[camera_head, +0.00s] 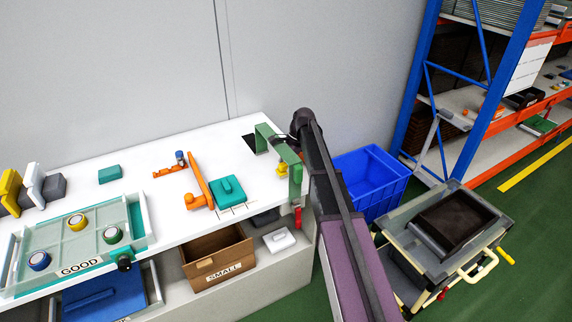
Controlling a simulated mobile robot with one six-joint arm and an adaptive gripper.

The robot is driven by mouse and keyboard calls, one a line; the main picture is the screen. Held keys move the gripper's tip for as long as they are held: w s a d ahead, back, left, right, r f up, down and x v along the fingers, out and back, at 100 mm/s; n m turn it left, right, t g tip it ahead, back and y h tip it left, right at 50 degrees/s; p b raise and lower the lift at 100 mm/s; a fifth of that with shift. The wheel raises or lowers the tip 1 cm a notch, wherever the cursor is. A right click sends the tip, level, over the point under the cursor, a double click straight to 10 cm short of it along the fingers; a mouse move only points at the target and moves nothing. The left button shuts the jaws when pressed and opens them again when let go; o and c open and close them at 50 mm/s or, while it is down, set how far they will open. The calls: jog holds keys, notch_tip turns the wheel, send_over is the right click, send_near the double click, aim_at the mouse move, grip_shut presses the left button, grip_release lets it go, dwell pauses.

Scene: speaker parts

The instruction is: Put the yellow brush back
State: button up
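A small yellow piece (282,169) shows under the green bracket (293,160) at the right end of the white table (150,200). It may be the yellow brush, but it is too small and too covered to be sure. A larger yellow upright part (10,190) stands at the table's far left next to a white one. My arm reaches in from the lower right. My gripper (281,138) is at the bracket's upper part, mostly hidden by my arm. I cannot see its fingers clearly or whether it holds anything.
An orange stand (200,180) and a teal block (229,190) are left of the bracket. A clear tray marked GOOD (82,268) holds several round parts. A blue crate (372,208), a trolley (470,262) and a blue-orange rack (413,110) stand to the right.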

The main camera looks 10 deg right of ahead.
aim_at(297, 166)
dwell(0.4)
jog(key=p+v, duration=1.2)
jog(key=v, duration=0.1)
jog(key=shift+d+r+p, duration=0.25)
jog(key=shift+r+p, duration=0.1)
jog(key=shift+w, duration=0.15)
dwell(0.7)
jog(key=s+a+n, duration=0.1)
jog(key=s+n, duration=0.1)
jog(key=s, duration=0.2)
jog(key=s+a+n+h, duration=0.1)
jog(key=s+n, duration=0.1)
jog(key=s, duration=0.3)
jog(key=s+a+f+n, duration=0.1)
jog(key=s+n, duration=0.1)
jog(key=s, duration=0.3)
jog(key=shift+s+a+h, duration=0.1)
jog(key=shift+s+h, duration=0.05)
jog(key=shift+h, duration=0.25)
jog(key=s+a+n+t+h, duration=0.1)
jog(key=s+n, duration=0.7)
jog(key=s, duration=0.8)
jog(key=shift+s+f+h, duration=0.2)
jog(key=shift+f+h, duration=0.05)
jog(key=shift+h, duration=0.45)
